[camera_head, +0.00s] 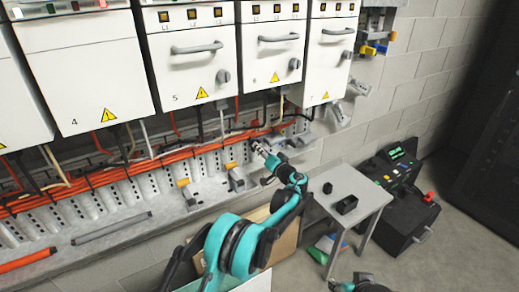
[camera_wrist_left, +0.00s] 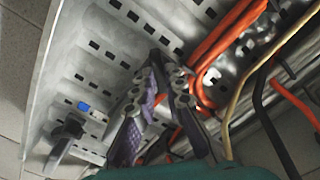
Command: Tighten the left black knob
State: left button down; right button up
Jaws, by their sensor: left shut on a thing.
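My left gripper (camera_head: 257,147) reaches up to the perforated metal rail below the drives, near the orange cables. It also shows in the left wrist view (camera_wrist_left: 163,72), with its two fingers close together at the rail. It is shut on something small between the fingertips. The fingers hide most of that thing, so I cannot tell whether it is the left black knob. A dark lever-like fitting (camera_wrist_left: 66,138) stands apart to the left in the wrist view.
Numbered white drives (camera_head: 187,55) hang above the rail. Orange cables (camera_head: 120,172) run along it, close to the left gripper. Grey fittings with yellow tops (camera_head: 236,180) stick out. A small grey table (camera_head: 352,183) and a black case (camera_head: 400,215) stand at the right.

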pick_arm(q)
jog(key=shift+m, duration=0.3)
jog(key=m+p, duration=0.2)
jog(key=m, duration=1.7)
jog(key=shift+f+p, duration=0.15)
jog(key=shift+p, duration=0.25)
jog(key=shift+m, duration=0.3)
jog(key=c, duration=1.6)
grip_release()
jog(key=shift+s, duration=0.1)
